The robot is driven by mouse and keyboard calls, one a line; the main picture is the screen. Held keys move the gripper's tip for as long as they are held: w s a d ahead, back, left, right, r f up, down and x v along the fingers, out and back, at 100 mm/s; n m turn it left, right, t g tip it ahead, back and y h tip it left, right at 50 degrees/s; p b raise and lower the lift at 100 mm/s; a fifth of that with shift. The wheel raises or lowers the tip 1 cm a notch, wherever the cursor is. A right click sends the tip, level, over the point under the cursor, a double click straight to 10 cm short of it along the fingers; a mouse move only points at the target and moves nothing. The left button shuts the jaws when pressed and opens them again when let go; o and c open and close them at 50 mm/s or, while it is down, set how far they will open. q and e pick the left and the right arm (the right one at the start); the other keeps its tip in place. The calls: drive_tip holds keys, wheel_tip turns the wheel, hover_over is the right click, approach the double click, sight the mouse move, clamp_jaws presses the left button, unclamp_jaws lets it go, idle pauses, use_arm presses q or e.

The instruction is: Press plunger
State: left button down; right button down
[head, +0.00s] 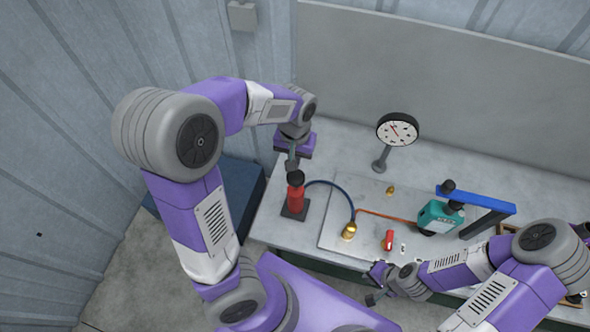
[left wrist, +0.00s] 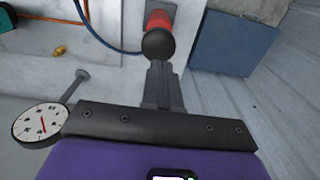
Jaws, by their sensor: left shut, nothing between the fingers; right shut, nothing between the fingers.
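The plunger is a red cylinder (head: 296,199) with a black round knob (head: 296,178) on top, standing upright on a dark square base (head: 294,209) at the left of the table. My left gripper (head: 292,164) is shut and empty, just behind the knob. In the left wrist view the shut fingers (left wrist: 162,80) point at the black knob (left wrist: 158,46), their tips at or very near it; I cannot tell whether they touch. My right gripper (head: 372,286) is shut and empty near the table's front edge.
A dark hose runs from the plunger to a brass fitting (head: 349,231) on a metal plate. A dial gauge (head: 397,130) stands behind. A teal device (head: 440,217), a blue-topped stand (head: 476,200) and a small red part (head: 389,240) are to the right. A blue box (head: 243,190) is left of the table.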

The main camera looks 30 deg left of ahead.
sight(294, 177)
use_arm(q)
wheel_tip(294, 177, down, 6)
drive_tip(key=shift+r, duration=0.1)
idle(0.4)
wheel_tip(294, 177, down, 6)
drive_tip(key=b, duration=0.4)
drive_tip(key=shift+r, duration=0.1)
drive_tip(key=shift+s, duration=0.25)
drive_tip(key=shift+r, duration=0.1)
